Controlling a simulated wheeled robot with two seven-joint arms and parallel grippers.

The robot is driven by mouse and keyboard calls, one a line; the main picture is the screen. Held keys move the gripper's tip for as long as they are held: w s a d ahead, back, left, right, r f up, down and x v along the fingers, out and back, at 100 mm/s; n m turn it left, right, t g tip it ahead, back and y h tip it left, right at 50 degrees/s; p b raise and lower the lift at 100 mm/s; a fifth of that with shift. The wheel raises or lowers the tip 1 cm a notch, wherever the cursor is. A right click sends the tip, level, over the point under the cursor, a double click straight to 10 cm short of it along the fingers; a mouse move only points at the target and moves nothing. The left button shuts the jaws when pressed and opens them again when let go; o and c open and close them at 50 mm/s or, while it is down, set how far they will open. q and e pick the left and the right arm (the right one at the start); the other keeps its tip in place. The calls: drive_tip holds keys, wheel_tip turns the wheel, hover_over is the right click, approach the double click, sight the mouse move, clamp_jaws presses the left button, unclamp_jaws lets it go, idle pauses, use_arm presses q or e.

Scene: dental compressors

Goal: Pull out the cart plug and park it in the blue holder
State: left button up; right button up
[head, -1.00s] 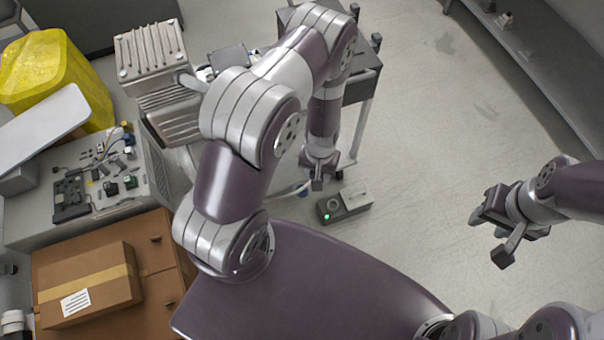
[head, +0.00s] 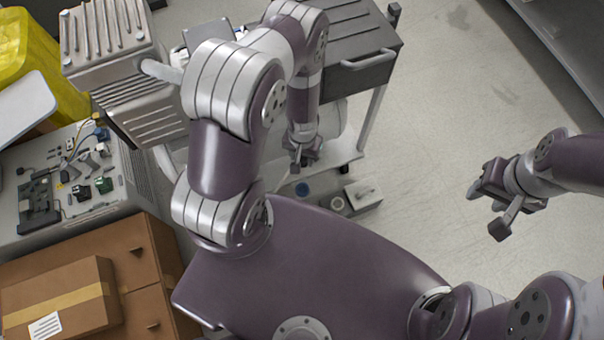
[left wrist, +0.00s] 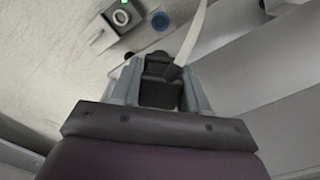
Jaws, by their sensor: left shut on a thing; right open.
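My left gripper (head: 302,162) is shut on a dark cart plug (left wrist: 160,84), which shows between its fingers in the left wrist view. A pale cord (left wrist: 192,38) runs up from the plug. The blue holder (head: 302,188) is a small round piece near the floor, just below the gripper in the head view; it also shows in the left wrist view (left wrist: 160,21). The grey outlet box (head: 362,196) lies to its right, with an empty round socket (left wrist: 121,17). The plug is apart from both. My right gripper (head: 499,207) is open and empty, over bare floor.
A cart with a dark top (head: 360,55) and pale lower shelf (head: 345,155) stands behind my left arm. A ribbed grey compressor unit (head: 105,40), a parts-strewn bench (head: 100,205) and cardboard boxes (head: 60,295) fill the left. The floor at right is clear.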

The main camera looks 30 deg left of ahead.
use_arm(q)
wheel_tip(320, 180, down, 23)
drive_tip(key=b, duration=1.9)
drive_tip(key=shift+w+b, duration=0.1)
drive_tip(key=shift+b, duration=0.2)
drive_tip(key=shift+r, duration=0.1)
drive_tip(key=shift+f+b, duration=0.4)
drive_tip(key=shift+f, duration=0.25)
drive_tip(key=o, duration=0.8)
drive_tip(key=shift+r, duration=0.1)
